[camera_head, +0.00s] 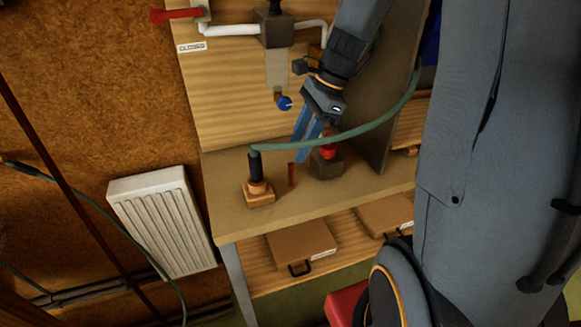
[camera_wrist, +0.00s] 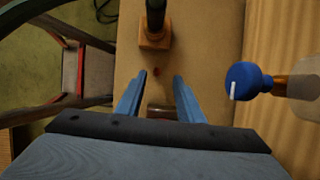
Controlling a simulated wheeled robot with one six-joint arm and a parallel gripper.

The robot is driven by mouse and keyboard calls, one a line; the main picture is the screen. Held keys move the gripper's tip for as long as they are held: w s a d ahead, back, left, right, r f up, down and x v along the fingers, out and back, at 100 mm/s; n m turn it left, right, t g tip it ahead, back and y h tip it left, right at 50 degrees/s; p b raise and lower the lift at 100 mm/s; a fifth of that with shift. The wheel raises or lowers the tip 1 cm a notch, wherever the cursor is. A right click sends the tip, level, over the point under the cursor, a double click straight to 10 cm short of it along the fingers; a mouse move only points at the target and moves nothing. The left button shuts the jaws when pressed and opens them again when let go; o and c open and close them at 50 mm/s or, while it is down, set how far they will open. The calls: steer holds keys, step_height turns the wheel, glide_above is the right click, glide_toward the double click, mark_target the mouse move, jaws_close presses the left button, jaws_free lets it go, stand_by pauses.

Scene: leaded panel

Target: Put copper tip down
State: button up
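A thin copper-red rod (camera_head: 291,174), which looks like the copper tip, stands upright on the bench top. In the wrist view it is a small reddish spot (camera_wrist: 155,72) between my fingertips. My gripper (camera_head: 303,154) has its blue fingers pointing down, just above and beside the rod. In the wrist view the fingers (camera_wrist: 160,75) are apart, with nothing seen held between them. A brown shape (camera_wrist: 160,110) shows deeper between the fingers; I cannot tell what it is. An iron with a black handle (camera_head: 255,166) stands in an orange-brown block (camera_head: 258,194) left of the rod.
A green cord (camera_head: 350,134) arcs from the black handle past my fingers. A dark block with a red knob (camera_head: 328,152) stands close right of the gripper. A blue knob (camera_head: 284,103) projects from the wooden back panel. The bench's front edge (camera_head: 310,219) is clear.

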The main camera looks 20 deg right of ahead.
mark_target(293, 163)
steer(key=shift+s+p+x, duration=0.15)
steer(key=shift+p+x, duration=0.3)
steer(key=shift+x, duration=1.25)
steer(key=shift+s+p+x, duration=0.1)
steer(key=shift+p+x, duration=0.3)
steer(key=shift+x, duration=1.25)
steer(key=shift+d, duration=0.1)
jaws_close()
